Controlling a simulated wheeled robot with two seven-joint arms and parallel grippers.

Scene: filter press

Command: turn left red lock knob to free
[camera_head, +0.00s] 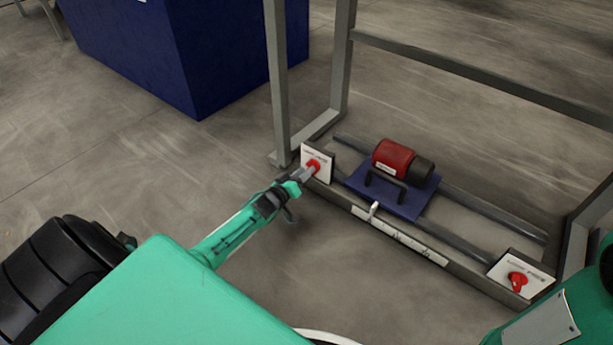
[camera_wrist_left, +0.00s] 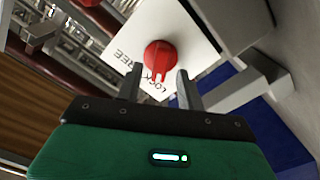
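The left red lock knob (camera_head: 313,164) sits on a white plate (camera_head: 318,175) at the left end of the low frame. In the left wrist view the knob (camera_wrist_left: 161,58) is round with a raised grip, on the white plate (camera_wrist_left: 195,30) marked FREE and LOCK. My left gripper (camera_head: 304,174) reaches it from the front. In the wrist view its two fingers (camera_wrist_left: 157,85) are apart, with the knob's lower part between or just beyond their tips. Contact cannot be told. My right gripper is not in view.
A second red knob (camera_head: 517,281) is on a white plate at the right end. Between them a red and black motor (camera_head: 402,160) sits on a blue plate with a handle. Grey uprights (camera_head: 279,80) stand close beside the left knob. A blue block (camera_head: 185,50) is behind.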

